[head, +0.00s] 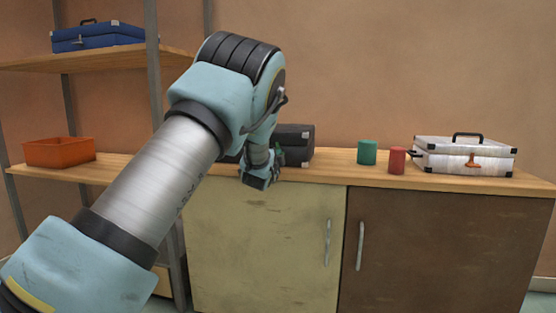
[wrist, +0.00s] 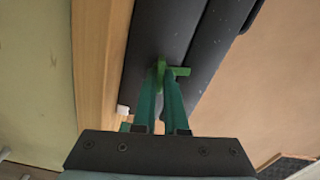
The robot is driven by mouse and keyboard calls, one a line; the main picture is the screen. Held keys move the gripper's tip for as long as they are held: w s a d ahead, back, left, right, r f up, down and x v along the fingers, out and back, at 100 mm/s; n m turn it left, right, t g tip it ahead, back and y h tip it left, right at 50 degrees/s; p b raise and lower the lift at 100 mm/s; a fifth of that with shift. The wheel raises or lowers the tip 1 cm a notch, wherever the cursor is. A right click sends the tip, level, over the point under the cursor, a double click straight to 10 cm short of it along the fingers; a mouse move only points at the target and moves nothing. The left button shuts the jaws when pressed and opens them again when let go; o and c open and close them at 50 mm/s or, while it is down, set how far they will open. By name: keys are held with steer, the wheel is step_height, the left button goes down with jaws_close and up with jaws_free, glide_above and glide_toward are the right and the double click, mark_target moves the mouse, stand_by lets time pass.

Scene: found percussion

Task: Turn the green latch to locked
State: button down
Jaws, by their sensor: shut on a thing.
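The green latch (wrist: 181,71) is on the front of a black case (wrist: 215,45), as the wrist view shows. One arm of the latch sticks out to the right of my fingertips and a short part points up; the rest is hidden between the fingers. My gripper (wrist: 162,76) is shut on the latch, its two teal fingers close together at the tips. In the head view the black case (head: 298,137) stands on the wooden counter, partly hidden behind my arm. The latch cannot be made out there.
A green cylinder (head: 367,153) and a red cylinder (head: 397,161) stand on the counter (head: 330,174) right of the black case. A silver case (head: 440,160) with a red-orange latch is farther right. An orange bin (head: 60,152) and a blue case (head: 98,36) are on the left shelves.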

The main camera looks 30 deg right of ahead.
steer(key=shift+f+m+b, duration=0.1)
steer(key=shift+m+b, duration=0.2)
steer(key=shift+m, duration=0.8)
steer(key=c, duration=1)
jaws_free()
steer(key=shift+o, duration=0.2)
steer(key=v, duration=1.1)
steer(key=shift+p, duration=0.4)
steer(key=shift+w, duration=0.1)
